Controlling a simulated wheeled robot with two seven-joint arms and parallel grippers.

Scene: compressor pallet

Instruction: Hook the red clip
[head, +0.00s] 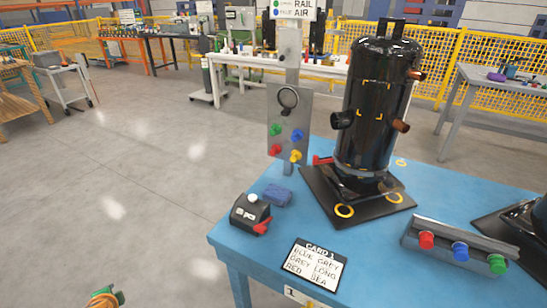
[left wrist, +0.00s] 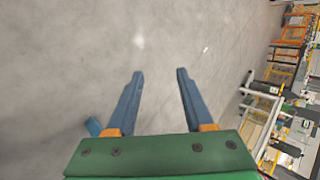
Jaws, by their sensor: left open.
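I cannot tell for sure which red part is the clip. A small red piece (head: 322,160) lies at the left rear of the compressor's black base plate, partly hidden behind it. A red lever (head: 262,226) sits on the black box near the table's left edge. The black compressor (head: 375,110) stands upright on the blue table (head: 400,285). My left gripper (left wrist: 160,75) is open and empty above bare floor in the left wrist view. In the head view only a green and orange bit of it shows at the lower left, away from the table. My right gripper is not in view.
A grey panel (head: 302,112) with a gauge and coloured knobs stands behind the table's left part. A blue block (head: 277,195), a lettered card (head: 314,265) and a rail with red, blue and green knobs (head: 455,255) are on the table. Floor to the left is clear.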

